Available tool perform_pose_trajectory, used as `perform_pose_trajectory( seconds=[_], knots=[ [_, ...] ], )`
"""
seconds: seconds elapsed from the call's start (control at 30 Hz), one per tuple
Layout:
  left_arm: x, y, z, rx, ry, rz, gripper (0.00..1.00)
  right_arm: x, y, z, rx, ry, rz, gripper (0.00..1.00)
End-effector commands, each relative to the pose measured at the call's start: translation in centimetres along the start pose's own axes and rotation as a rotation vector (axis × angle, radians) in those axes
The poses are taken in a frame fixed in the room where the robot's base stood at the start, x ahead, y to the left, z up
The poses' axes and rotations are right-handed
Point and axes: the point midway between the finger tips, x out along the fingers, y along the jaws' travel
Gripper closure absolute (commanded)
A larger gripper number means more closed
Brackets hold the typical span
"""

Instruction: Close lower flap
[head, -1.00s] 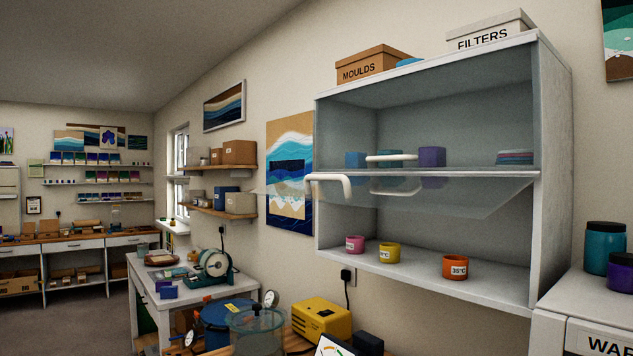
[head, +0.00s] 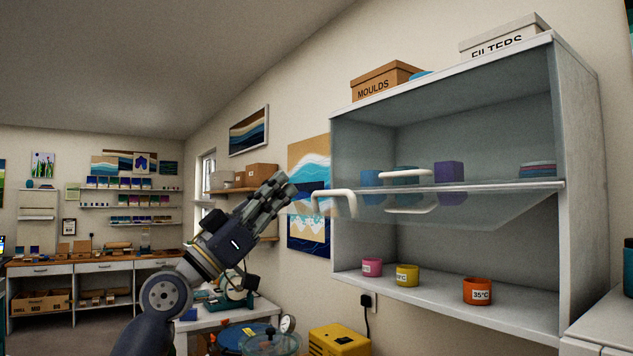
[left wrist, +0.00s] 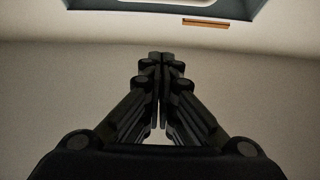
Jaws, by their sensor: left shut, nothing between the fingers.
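The white wall cabinet (head: 582,200) has a clear lower flap (head: 480,207) that stands open, tilted out from the middle shelf edge towards me. A white handle (head: 350,203) sits at its left outer part. A second white handle (head: 405,175) shows in front of the upper compartment, with what looks like its reflection below. My left gripper (head: 283,184) is shut and empty, raised just left of the flap's handle in the picture and apart from it. Its shut fingers also show in the left wrist view (left wrist: 160,62). My right gripper is out of view.
Pink (head: 371,267), yellow (head: 407,275) and orange (head: 477,291) cups stand on the cabinet floor. The MOULDS box (head: 375,88) and FILTERS box (head: 492,45) sit on top. A wooden wall shelf with boxes (head: 262,176) lies behind my left gripper.

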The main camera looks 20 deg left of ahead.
Motion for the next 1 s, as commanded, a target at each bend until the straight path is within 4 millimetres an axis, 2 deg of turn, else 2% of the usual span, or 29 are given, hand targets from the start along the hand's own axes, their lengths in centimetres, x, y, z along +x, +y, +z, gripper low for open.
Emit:
perform_pose_trajectory(
  seconds=[0.03,0.2,0.33,0.4,0.6,1.0],
  knots=[
    [1.6,0.1,-0.5,-0.003,0.001,0.002,1.00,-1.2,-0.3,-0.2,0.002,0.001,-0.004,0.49],
    [5.4,0.0,-0.5,-0.004,0.000,0.001,1.00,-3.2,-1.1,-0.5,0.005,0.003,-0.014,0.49],
    [8.1,0.1,-0.4,-0.004,0.000,0.001,1.00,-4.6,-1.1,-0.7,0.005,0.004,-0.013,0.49],
    [7.4,-0.1,1.3,-0.005,-0.006,-0.001,1.00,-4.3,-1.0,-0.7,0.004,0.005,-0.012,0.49],
    [6.5,-0.1,3.2,-0.002,-0.003,-0.002,1.00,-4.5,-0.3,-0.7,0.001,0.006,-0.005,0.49],
    [6.2,-0.1,3.9,0.000,-0.001,-0.002,1.00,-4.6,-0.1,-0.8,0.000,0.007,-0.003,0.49]
  ],
)
